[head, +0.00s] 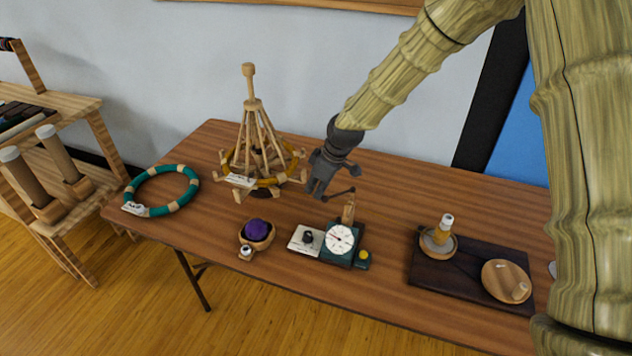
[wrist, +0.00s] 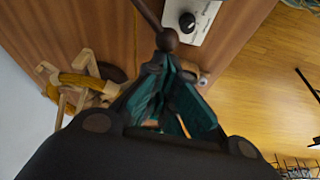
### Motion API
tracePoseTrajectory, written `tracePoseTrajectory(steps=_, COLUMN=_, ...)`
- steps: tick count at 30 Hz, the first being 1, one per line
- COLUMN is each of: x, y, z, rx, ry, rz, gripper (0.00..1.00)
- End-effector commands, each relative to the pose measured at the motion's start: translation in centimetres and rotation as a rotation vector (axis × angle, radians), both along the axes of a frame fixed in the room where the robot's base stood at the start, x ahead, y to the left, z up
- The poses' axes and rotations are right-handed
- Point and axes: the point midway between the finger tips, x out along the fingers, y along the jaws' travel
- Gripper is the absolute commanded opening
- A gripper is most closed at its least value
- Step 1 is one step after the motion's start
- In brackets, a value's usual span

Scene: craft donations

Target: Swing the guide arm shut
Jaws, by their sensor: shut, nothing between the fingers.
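The guide arm (head: 339,194) is a thin dark rod with a ball at its end. It reaches left from near the wooden post (head: 348,211) of a small device with a white dial (head: 341,239) and a dark green base. The wrist view shows the rod (wrist: 148,14) and its dark ball (wrist: 167,40) just beyond my fingertips. My gripper (head: 317,192) is shut and empty, pointing down above the table behind the device. It also shows in the wrist view (wrist: 165,62). The ball looks very close to the fingertips; I cannot tell whether they touch.
A wooden yarn swift (head: 251,120) stands left of my gripper. A bowl with purple yarn (head: 257,230), a green ring (head: 133,188) and a dark board (head: 425,279) with wooden pieces are on the table (head: 225,290). Bare tabletop lies right of the device.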

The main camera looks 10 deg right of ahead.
Motion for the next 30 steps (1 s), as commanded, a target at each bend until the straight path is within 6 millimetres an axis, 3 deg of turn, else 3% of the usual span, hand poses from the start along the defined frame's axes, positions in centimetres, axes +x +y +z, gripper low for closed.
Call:
tracePoseTrajectory(steps=18, x=-5.6, y=-2.6, z=0.0, rx=0.003, ry=0.001, rz=0.53, gripper=0.0)
tracePoseTrajectory(steps=30, x=-6.9, y=-3.9, z=0.0, rx=-0.001, ry=0.001, rz=0.581, gripper=0.0)
